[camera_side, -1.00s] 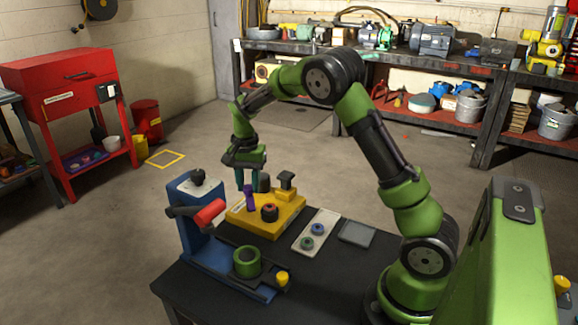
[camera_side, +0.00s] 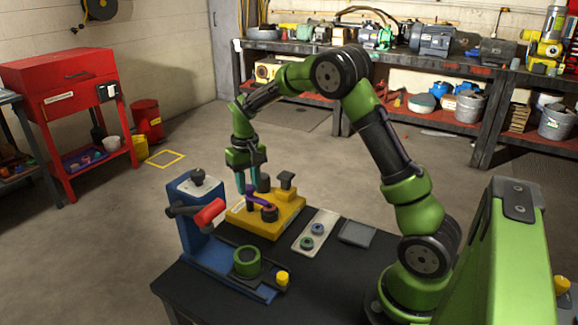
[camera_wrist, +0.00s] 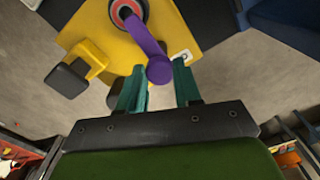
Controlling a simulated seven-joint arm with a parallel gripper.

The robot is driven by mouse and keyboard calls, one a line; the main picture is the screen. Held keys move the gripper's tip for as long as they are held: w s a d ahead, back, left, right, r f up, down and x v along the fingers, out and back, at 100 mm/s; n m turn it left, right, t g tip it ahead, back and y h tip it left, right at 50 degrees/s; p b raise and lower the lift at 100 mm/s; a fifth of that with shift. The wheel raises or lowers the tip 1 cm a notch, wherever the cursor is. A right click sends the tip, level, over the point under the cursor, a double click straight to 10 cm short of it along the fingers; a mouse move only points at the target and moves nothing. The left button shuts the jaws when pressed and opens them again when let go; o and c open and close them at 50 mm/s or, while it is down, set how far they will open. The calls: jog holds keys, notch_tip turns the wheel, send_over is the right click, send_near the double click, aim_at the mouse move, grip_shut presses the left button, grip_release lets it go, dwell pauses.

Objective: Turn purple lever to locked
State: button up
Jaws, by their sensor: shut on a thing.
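The purple lever (camera_wrist: 143,38) runs from a round red and black hub (camera_wrist: 127,10) to a rounded knob on the yellow base (camera_wrist: 192,20). In the side view the lever (camera_side: 251,199) is small and partly hidden by my fingers. My gripper (camera_wrist: 159,84) has its two teal fingers on either side of the knob end, and it is shut on the lever. In the side view my gripper (camera_side: 247,188) points down over the left part of the yellow base (camera_side: 285,219). I cannot read the label at the lever in either view.
A blue fixture (camera_side: 188,227) with a red-ended handle (camera_side: 210,212) stands close left of the yellow base. Black posts rise from the base's far side. A green ring (camera_side: 247,262), a pale plate (camera_side: 316,230) with two rings and a grey pad (camera_side: 357,233) lie nearby.

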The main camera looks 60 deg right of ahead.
aim_at(248, 186)
jog(key=shift+n, duration=0.4)
jog(key=o, duration=1)
jog(key=shift+o, duration=0.2)
notch_tip(248, 186, up, 17)
